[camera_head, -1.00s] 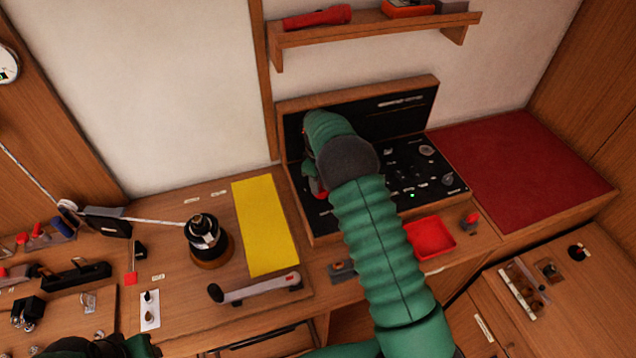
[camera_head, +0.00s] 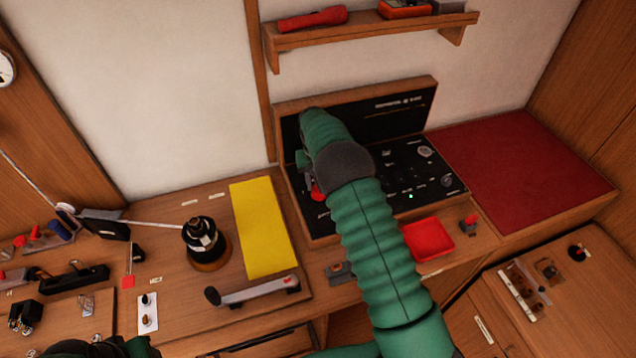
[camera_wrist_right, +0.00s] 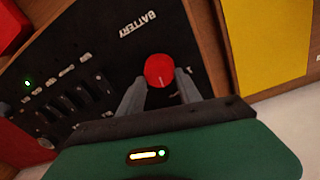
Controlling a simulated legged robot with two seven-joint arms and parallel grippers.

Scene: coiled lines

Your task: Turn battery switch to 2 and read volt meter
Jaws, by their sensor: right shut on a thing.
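The battery switch is a round red knob (camera_wrist_right: 158,68) on a black panel (camera_wrist_right: 105,50), beside the printed word BATTERY. A small pale mark shows on the knob near my fingers. My right gripper (camera_wrist_right: 160,80) is shut on the knob, one finger on each side. In the head view my right gripper (camera_head: 308,174) reaches the panel's left part, and a bit of the red knob (camera_head: 318,191) shows below it. Digits around the knob are unreadable.
A red tray (camera_head: 428,240) and a yellow sheet (camera_head: 262,228) flank the panel's front. A winch (camera_head: 204,245) and a crank handle (camera_head: 250,292) lie left. A shelf (camera_head: 370,32) hangs above. Part of my left arm shows at the bottom left.

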